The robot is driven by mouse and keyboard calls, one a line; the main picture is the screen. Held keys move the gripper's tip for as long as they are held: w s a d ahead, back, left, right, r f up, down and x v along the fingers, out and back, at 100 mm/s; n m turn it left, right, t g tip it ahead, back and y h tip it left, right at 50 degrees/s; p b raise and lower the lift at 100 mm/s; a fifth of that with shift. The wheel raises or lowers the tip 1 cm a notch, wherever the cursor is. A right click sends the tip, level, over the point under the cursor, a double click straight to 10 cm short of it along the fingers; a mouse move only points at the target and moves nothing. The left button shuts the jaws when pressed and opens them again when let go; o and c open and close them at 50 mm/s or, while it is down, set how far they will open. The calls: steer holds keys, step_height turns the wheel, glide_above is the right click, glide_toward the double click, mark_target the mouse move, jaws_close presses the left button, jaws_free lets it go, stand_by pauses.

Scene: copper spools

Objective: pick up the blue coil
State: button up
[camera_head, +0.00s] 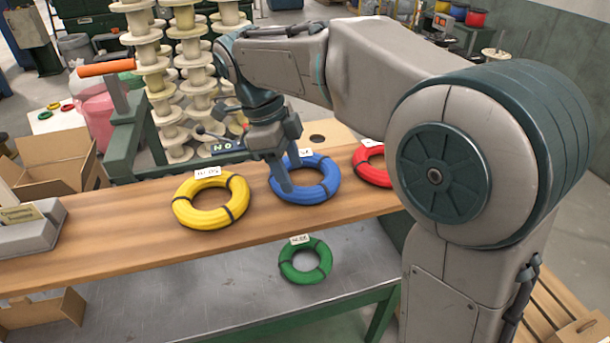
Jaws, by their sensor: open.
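The blue coil (322,190) lies flat on the wooden bench top (110,232), with dark ties and a small white tag at its back. My gripper (286,188) points down at the coil's left part, and its fingers cover some of the coil there. It is open. I cannot tell from this view whether the fingers touch the coil or straddle its ring.
A yellow coil (183,213) lies left of the blue one, and a red coil (371,174) lies right, partly behind my arm. A green coil (290,269) lies on the lower metal surface (215,297) in front. Stacked pale spools (147,57) stand behind. A cardboard box (52,172) sits left.

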mark_target(297, 188)
steer(key=shift+p+x, duration=0.6)
steer(key=shift+x, duration=2.15)
steer(key=shift+w+a, duration=0.1)
steer(key=shift+w, duration=0.15)
steer(key=shift+c, duration=0.4)
jaws_close()
